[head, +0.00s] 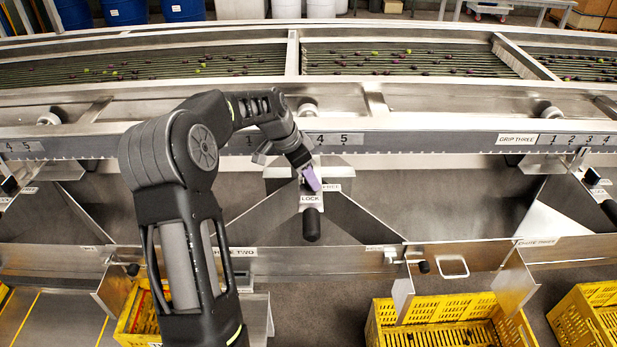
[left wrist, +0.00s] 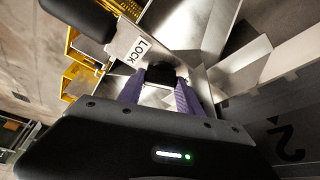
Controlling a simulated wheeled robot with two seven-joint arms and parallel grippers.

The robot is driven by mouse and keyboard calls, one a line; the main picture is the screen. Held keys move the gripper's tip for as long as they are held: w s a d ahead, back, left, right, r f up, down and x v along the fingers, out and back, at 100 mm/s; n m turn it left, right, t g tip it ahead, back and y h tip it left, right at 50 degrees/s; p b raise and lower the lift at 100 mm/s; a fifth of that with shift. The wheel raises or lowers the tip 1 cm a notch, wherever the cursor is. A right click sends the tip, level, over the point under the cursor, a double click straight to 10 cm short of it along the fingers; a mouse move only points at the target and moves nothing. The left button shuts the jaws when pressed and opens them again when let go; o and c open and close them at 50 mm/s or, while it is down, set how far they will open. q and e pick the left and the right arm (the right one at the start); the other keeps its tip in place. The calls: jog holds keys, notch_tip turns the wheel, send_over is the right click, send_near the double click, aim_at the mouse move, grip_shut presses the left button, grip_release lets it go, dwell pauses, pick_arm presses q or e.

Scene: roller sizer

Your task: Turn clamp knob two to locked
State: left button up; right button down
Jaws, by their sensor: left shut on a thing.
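My left gripper (head: 311,179), with purple fingers, reaches down to the middle clamp plate below the rail. In the left wrist view its fingers (left wrist: 158,92) are on either side of a small black knob (left wrist: 165,74), clamp knob two, and are shut on it. In the head view the gripper mostly hides this knob. A LOCK label (head: 311,199) is just below the fingers, and a partly covered FREE label (head: 331,188) is to their right. The LOCK label also shows in the left wrist view (left wrist: 138,48). My right gripper is not in view.
A larger black handle (head: 311,224) sticks out below the LOCK label, close to the fingers. Sloping metal chute walls (head: 362,217) flank the clamp. A numbered rail (head: 440,141) runs above it. Yellow crates (head: 447,309) stand below.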

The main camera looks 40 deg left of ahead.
pick_arm(q)
jog(key=shift+a+m+g+h, duration=0.1)
jog(key=shift+m+g+h, duration=0.25)
jog(key=shift+m, duration=0.75)
jog(key=o, duration=1.4)
jog(key=shift+b+v, duration=0.5)
jog(key=shift+v, duration=3.4)
jog(key=shift+c, duration=0.3)
